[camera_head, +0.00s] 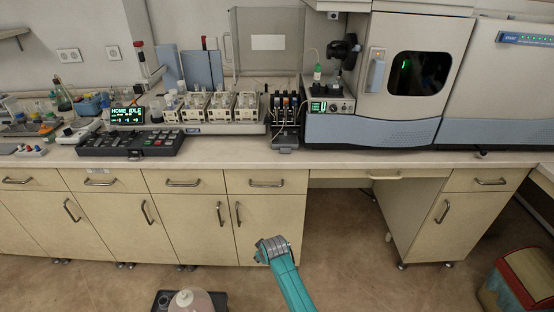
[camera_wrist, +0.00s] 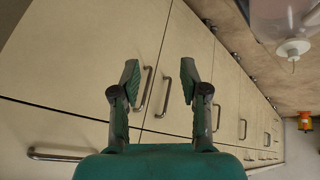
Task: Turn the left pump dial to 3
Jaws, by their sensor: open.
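My gripper (camera_wrist: 159,82) is open and empty in the wrist view, its two fingers apart in front of the pale cabinet doors. In the head view my teal arm reaches up from the bottom, well below the counter; the fingers are not clear there. A small unit with colored parts, possibly the pump (camera_head: 285,108), stands at the middle of the counter. Right beside it is a box with a green display (camera_head: 330,106) and small controls. The left pump dial and its setting are too small to make out. My gripper touches none of these.
The counter's front edge (camera_head: 230,160) lies between my arm and the instruments. A large spectrometer (camera_head: 390,85) fills the right. A HOME IDLE display (camera_head: 127,114) and a keypad (camera_head: 130,142) are at left. Cabinet handles (camera_wrist: 145,90) stick out near the fingers.

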